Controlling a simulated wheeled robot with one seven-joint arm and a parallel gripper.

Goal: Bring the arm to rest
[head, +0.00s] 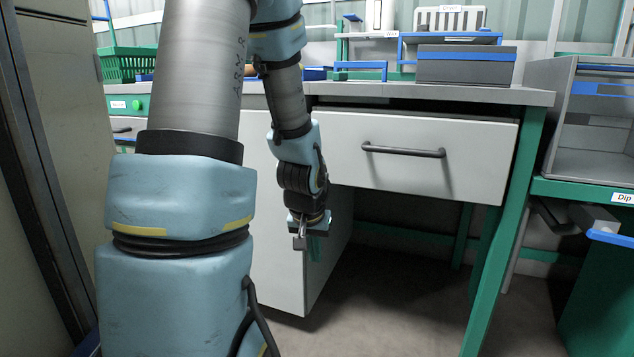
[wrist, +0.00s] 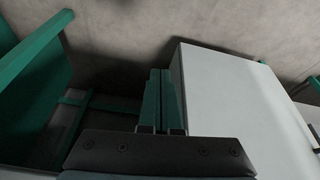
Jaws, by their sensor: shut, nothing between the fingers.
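My arm (head: 195,75) reaches down in front of a workbench in the head view. My gripper (head: 316,246) hangs low, below the drawer's level and in front of the white cabinet under the bench. Its two green fingers also show in the wrist view (wrist: 161,100), lying side by side with nothing between them. The gripper is shut and empty. The fingers point down toward the floor. In the wrist view the white cabinet (wrist: 222,90) stands close to the right of the fingers; I cannot tell the exact gap.
A drawer (head: 430,170) with a dark handle (head: 403,151) is under the worktop (head: 450,93). A dark strip shows above its front. Green bench legs (head: 500,230) stand to the right. Bare floor (head: 400,310) lies below. A tall cabinet (head: 55,130) is close on the left.

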